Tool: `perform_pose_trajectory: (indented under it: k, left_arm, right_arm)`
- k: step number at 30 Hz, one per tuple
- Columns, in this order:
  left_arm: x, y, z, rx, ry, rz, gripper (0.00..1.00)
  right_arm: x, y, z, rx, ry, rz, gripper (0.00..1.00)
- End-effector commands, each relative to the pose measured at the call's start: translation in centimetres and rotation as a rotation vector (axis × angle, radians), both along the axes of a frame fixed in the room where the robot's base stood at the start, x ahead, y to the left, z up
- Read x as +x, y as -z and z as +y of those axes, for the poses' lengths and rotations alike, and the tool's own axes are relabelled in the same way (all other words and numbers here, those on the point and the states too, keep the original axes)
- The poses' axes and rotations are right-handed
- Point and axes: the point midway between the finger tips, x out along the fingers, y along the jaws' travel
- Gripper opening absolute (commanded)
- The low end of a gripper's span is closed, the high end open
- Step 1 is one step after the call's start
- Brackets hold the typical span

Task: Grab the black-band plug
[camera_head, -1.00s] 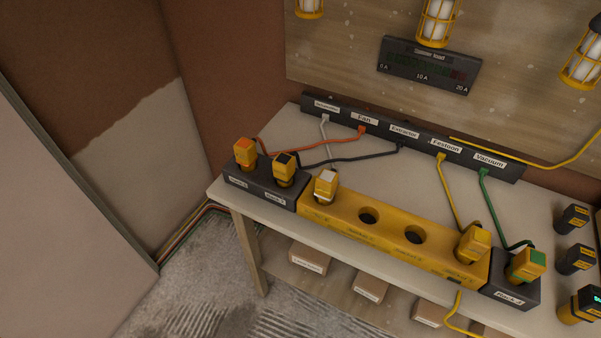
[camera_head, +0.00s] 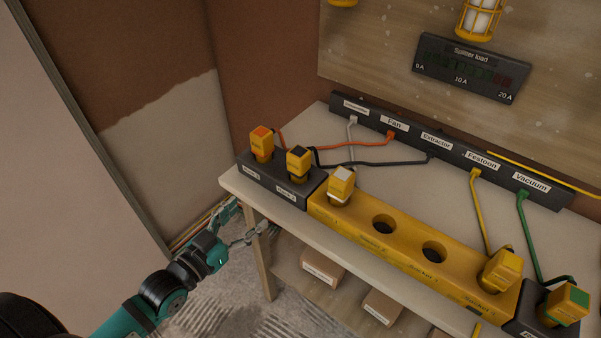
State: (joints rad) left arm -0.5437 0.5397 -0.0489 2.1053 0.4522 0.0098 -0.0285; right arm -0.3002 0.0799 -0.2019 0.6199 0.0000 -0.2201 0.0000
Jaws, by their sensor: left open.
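The black-band plug (camera_head: 299,164) is a yellow plug with a black top. It stands upright in the dark socket block (camera_head: 258,181) at the left end of the bench, and a dark cable runs from it to the Extractor label on the back rail. My left gripper (camera_head: 262,229) is at the bench's front left edge, below and left of the plug and apart from it. Its fingers are spread and empty. My right gripper is not in view.
An orange-band plug (camera_head: 262,144) stands close left of the black one. A white-band plug (camera_head: 340,185) stands to the right in the yellow splitter (camera_head: 408,255), which has two empty holes. The bench edge (camera_head: 245,196) lies near my gripper. Boxes (camera_head: 322,267) sit on the lower shelf.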

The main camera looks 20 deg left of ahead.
Motion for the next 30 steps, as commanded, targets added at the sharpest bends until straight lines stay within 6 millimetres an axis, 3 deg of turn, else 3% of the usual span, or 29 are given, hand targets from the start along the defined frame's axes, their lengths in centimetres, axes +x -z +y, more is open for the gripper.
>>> perform_pose_trajectory:
  k: [3, 6, 21, 30]
  left_arm:
    - [-0.4, -3.1, -1.3, -0.024, 0.038, -0.062, 0.69]
    - [0.1, -4.1, -1.8, -0.031, 0.046, -0.078, 0.69]
    - [9.4, -4.2, -5.1, -0.032, 0.044, -0.076, 0.69]
    - [11.7, -4.3, -6.0, -0.031, 0.045, -0.075, 0.69]
  right_arm:
    - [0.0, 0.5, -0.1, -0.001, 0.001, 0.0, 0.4]
    - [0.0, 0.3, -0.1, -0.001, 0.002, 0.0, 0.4]
    - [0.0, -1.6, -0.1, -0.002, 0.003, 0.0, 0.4]
    - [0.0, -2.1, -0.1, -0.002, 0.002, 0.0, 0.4]
